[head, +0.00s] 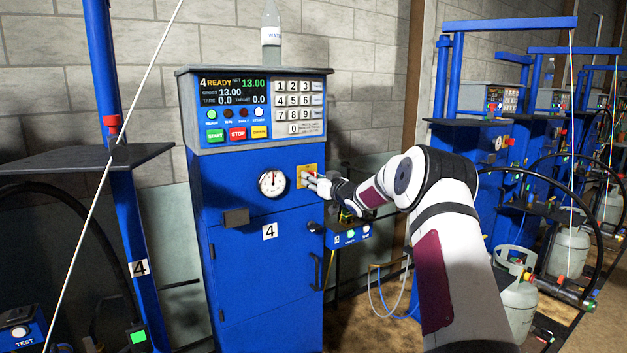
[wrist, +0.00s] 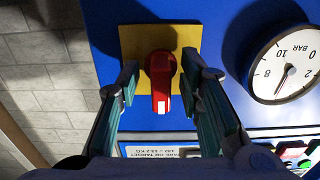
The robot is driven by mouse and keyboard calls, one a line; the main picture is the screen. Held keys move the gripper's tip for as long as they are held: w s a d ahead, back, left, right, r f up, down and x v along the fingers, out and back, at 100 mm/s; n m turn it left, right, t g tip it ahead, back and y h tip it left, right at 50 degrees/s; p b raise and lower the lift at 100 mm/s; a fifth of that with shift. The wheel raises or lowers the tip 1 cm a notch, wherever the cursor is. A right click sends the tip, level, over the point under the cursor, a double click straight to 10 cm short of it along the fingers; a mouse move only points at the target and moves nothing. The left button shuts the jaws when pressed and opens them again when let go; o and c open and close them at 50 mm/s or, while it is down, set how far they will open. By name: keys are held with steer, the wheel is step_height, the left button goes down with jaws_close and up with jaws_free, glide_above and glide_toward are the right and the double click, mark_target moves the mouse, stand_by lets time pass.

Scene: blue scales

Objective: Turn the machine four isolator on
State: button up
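The machine four isolator is a red rotary handle (wrist: 161,88) with a white mark at its tip, on a yellow square plate (wrist: 130,42). In the wrist view, where the gauge lettering is upside down, the handle points down the picture. In the head view the yellow plate (head: 307,170) is on the blue cabinet's front, right of the gauge; the handle is mostly hidden by my gripper (head: 314,183). In the wrist view my gripper (wrist: 160,72) is open, one finger on each side of the handle, with a visible gap on both sides.
The cabinet (head: 262,260) carries the number 4 and a lit display (head: 233,90) reading READY and 13.00. A round pressure gauge (head: 272,183) sits beside the plate. A keypad (head: 299,107) is above. Gas cylinders (head: 518,300) and other blue machines stand at the right.

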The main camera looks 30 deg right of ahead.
steer(key=shift+s, duration=0.1)
steer(key=s, duration=1.1)
steer(key=shift+s+d, duration=0.2)
steer(key=shift+s, duration=0.2)
steer(key=s+a+r+g+h, duration=0.2)
steer(key=s+a+r+g, duration=0.15)
steer(key=s+a, duration=0.4)
steer(key=s+a+r+g+h, duration=0.2)
steer(key=s+a+r+g, duration=0.15)
steer(key=s+a, duration=0.35)
steer(key=s+a+f+g+y, duration=0.1)
steer(key=s+a, duration=0.4)
steer(key=s, duration=0.6)
steer(key=s+a+f+g+y, duration=0.1)
steer(key=s+a+f+g, duration=0.2)
steer(key=s+a, duration=0.3)
steer(key=s+a+f+g+y, duration=0.1)
steer(key=s+a, duration=0.4)
steer(key=s, duration=1.2)
step_height(320, 180, down, 2)
steer(key=shift+a+g+p, duration=0.4)
steer(key=shift+g, duration=0.5)
